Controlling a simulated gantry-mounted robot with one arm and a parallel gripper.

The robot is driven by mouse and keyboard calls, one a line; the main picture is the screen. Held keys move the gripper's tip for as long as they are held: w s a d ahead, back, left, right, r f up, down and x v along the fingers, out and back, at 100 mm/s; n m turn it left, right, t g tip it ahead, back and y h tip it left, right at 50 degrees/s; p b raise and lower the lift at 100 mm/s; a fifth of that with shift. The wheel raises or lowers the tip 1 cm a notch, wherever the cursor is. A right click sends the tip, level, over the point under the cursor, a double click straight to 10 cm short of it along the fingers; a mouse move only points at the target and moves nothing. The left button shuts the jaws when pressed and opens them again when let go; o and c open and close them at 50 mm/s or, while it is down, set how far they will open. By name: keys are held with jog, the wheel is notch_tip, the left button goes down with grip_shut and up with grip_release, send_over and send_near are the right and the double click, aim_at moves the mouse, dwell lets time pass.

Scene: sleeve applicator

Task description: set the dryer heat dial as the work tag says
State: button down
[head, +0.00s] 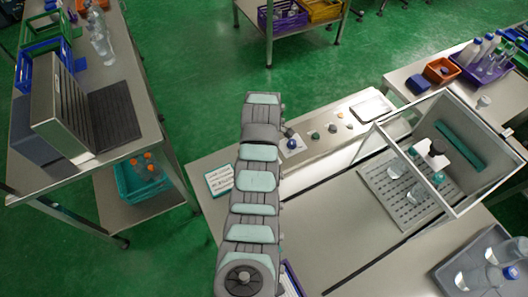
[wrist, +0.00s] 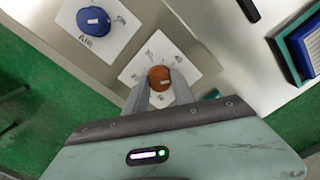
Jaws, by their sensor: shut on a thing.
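In the head view my arm hides the gripper and this dial. A card with a teal edge and lines of text (head: 220,179), perhaps the work tag, lies left of my arm; its text is too small to read.
A blue knob (wrist: 93,20) on a plate marked AIR and ON is close beside the dial. A clear-walled enclosure (head: 440,150) stands farther right. Blue and teal items (wrist: 302,45) lie nearby.

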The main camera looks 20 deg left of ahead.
jog(key=c, duration=1.1)
grip_release()
jog(key=shift+o, duration=0.2)
notch_tip(320, 180, up, 11)
jog(key=p, duration=0.4)
jog(key=shift+p, duration=0.3)
jog(key=shift+f, duration=0.1)
